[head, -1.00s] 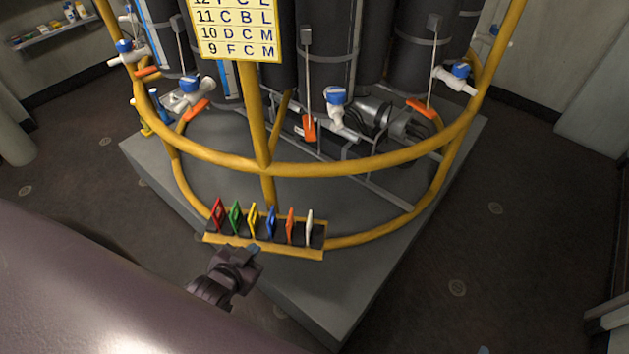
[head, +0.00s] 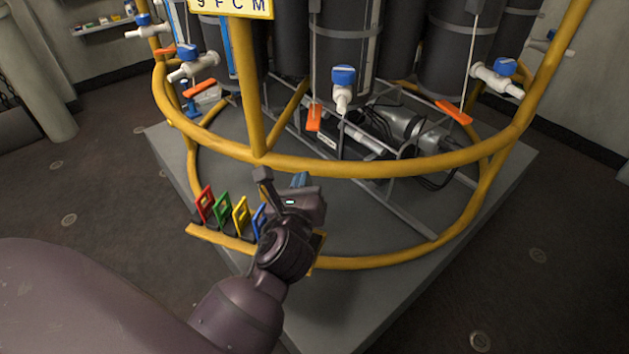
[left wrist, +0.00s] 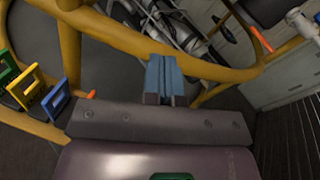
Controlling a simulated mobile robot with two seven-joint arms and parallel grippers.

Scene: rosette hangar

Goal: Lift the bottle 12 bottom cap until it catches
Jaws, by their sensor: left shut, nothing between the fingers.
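Several dark grey bottles stand in the rosette, with their lower ends, white and blue taps (head: 343,88) and orange tabs (head: 314,117) on thin rods in the head view. I cannot tell which bottle is number 12, and its bottom cap cannot be picked out. My left gripper (head: 300,180) is shut and empty, in front of the yellow lower ring and below the middle tap. In the left wrist view its blue fingertips (left wrist: 165,78) are together and point at the yellow frame. My right gripper is not in view.
The yellow ring (head: 380,168) runs between my left gripper and the bottles. A yellow rack with red, green, yellow and blue tags (head: 222,209) sits left of the gripper; my arm hides its right part. The grey base plate (head: 400,285) is clear at front right.

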